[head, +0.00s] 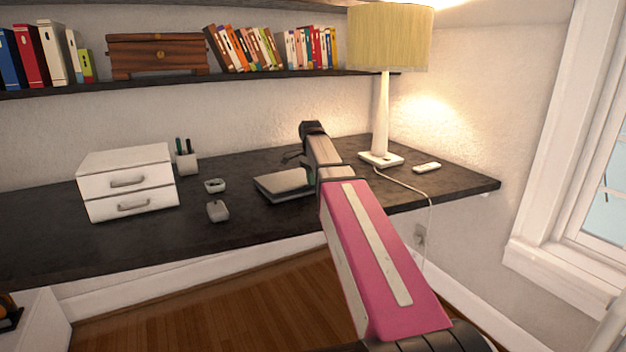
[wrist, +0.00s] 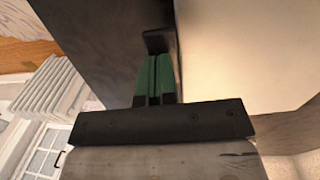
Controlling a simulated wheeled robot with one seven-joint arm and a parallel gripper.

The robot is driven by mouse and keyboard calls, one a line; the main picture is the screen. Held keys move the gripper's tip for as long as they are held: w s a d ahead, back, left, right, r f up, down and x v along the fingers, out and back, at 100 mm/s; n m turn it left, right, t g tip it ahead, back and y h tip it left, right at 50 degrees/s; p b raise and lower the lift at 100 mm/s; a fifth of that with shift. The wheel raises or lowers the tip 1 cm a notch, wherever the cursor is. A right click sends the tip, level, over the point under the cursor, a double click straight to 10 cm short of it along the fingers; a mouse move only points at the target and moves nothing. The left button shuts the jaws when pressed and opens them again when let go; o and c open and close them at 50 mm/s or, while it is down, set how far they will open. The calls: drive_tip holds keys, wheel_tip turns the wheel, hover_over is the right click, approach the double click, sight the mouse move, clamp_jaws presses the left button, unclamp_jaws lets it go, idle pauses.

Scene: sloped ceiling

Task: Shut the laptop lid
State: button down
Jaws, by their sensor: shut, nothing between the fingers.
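The laptop (head: 283,184) lies on the dark desk, left of my arm in the head view. Its grey top looks low and slightly tilted above a dark edge; how far the lid stands open is hard to tell. My gripper (wrist: 154,80) is shut and empty, its green finger pads together in the wrist view. In the head view my arm mostly hides it; a small green patch shows at the laptop's right edge. Whether the fingers touch the laptop cannot be told. The wrist view shows a dark surface and a pale one beyond the fingers, neither clearly identifiable.
A lamp (head: 381,120) and a small white object (head: 426,167) are to the right. A loaded shelf (head: 140,82) hangs above.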

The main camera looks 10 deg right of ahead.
drive_tip(key=shift+s+d+f+t, duration=0.1)
drive_tip(key=shift+s+f+t, duration=0.1)
drive_tip(key=shift+f, duration=0.25)
drive_tip(key=shift+s+f+t, duration=0.15)
drive_tip(key=shift+f+t, duration=0.05)
drive_tip(key=shift+f, duration=0.2)
drive_tip(key=shift+f+t+y, duration=0.3)
drive_tip(key=shift+f+t, duration=0.1)
drive_tip(key=shift+f, duration=0.2)
